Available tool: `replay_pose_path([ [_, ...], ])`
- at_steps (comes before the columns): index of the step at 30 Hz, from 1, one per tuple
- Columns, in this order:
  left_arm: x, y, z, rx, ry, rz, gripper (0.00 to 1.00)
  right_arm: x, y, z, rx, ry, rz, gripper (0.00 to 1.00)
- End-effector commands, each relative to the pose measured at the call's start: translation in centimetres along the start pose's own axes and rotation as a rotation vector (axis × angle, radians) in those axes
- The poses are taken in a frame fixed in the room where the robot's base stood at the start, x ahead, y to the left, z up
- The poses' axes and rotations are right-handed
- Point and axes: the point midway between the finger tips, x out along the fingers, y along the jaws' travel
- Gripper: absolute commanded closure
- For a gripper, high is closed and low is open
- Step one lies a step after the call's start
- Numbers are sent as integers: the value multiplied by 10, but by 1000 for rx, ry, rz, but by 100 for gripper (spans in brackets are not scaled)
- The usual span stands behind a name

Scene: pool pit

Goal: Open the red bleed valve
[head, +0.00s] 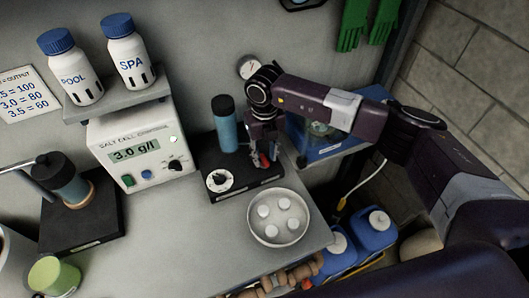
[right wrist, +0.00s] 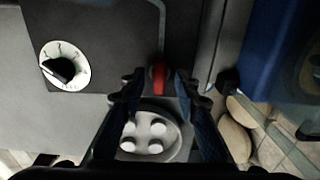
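The red bleed valve (head: 263,161) is a small red lever at the right of a black base (head: 243,192) that also carries a blue cylinder and a white dial. In the right wrist view the red valve (right wrist: 158,78) lies between my right fingertips. My right gripper (head: 259,156) points down over it in the head view and hides part of it. In the right wrist view the right gripper (right wrist: 159,83) has its fingers apart, one on each side of the valve, with small gaps visible. My left gripper is not in view.
A white tray (head: 251,226) with several white tablets stands in front of the black base. A meter box (head: 142,180) reading 3.0 g/l stands to the left, below a shelf with two bottles. The bench's right edge is close, with blue containers (head: 373,229) beyond it.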

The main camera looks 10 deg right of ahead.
Motion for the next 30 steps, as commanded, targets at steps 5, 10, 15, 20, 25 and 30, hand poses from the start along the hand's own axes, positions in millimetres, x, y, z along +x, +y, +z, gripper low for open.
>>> replay_pose_path([
  [5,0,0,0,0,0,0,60,1,0,0,-1,-1,1,71],
  [10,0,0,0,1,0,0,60,1,0,0,-1,-1,1,83],
  [15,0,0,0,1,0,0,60,1,0,0,-1,-1,1,100],
  [20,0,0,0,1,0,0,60,0,0,0,-1,-2,1,100],
  [25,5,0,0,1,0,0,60,2,0,1,-20,-2,0,100],
  [30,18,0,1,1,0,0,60,3,0,2,-84,-5,1,100],
])
